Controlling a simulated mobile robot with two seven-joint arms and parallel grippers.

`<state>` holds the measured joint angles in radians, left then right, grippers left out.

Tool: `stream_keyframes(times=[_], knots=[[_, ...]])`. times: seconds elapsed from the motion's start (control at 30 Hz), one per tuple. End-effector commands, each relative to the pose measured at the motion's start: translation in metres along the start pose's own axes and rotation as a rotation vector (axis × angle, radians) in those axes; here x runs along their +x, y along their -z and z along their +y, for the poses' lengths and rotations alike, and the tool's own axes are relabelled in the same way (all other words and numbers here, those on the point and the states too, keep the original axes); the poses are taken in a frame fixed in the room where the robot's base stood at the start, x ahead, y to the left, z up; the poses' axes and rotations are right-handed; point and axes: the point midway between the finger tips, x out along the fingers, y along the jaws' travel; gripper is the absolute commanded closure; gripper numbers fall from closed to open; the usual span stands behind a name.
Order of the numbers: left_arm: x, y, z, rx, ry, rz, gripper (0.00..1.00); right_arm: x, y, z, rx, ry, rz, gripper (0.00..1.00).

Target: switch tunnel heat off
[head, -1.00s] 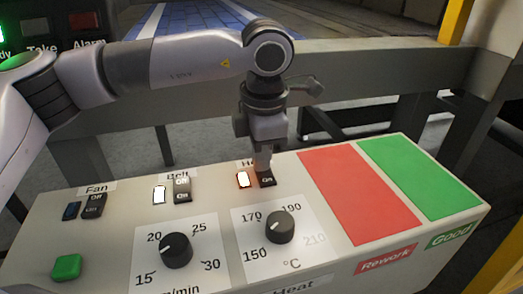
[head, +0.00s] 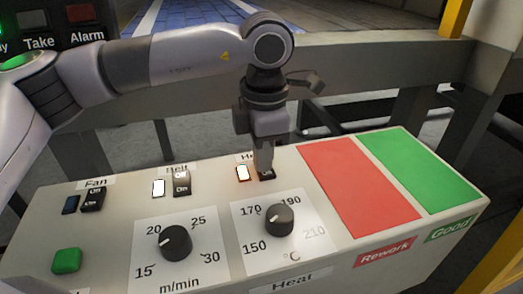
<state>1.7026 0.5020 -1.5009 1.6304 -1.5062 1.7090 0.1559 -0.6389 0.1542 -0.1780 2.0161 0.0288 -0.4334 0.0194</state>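The heat switch (head: 267,174) is a small black rocker on the sloped white panel, under a label partly hidden by my gripper. A small lamp (head: 242,173) beside it glows white with an orange tint. My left gripper (head: 264,168) points down with its fingertips at the switch, seemingly touching it. Its fingers look closed together with nothing between them. The upper part of the switch is hidden behind the fingertips. The heat dial (head: 279,220) sits below, on a scale marked 150 to 210 °C. My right gripper is not in view.
The belt switch (head: 181,184) with its lit lamp (head: 158,188) and the fan switch (head: 92,200) stand to the left. A speed dial (head: 176,242), a green button (head: 66,261), a red rework area (head: 357,190) and a green good area (head: 420,170) share the panel. A grey rail runs behind.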

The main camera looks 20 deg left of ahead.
Motion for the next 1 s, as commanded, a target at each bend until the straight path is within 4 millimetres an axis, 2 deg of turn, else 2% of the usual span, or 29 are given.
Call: stream_keyframes(times=[0.23, 0.37, 0.57, 0.6, 0.8, 1.0], knots=[[0.001, 0.0, -0.002, 0.003, 0.004, 0.001, 1.0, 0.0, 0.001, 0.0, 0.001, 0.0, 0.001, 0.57], [-0.012, -0.001, -0.001, 0.004, 0.002, -0.001, 1.0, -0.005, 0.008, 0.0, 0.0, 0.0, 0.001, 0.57], [-0.049, -0.002, -0.001, 0.004, 0.003, -0.001, 1.0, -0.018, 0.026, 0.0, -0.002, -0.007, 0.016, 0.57], [-0.054, -0.003, -0.001, 0.003, 0.001, -0.004, 1.0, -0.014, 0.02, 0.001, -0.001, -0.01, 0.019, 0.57], [-0.1, -0.003, -0.004, 0.003, 0.0, -0.003, 1.0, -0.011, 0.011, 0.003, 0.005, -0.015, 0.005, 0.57], [-0.13, -0.002, -0.006, 0.003, 0.001, -0.002, 1.0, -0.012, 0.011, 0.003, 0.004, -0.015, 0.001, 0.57]])
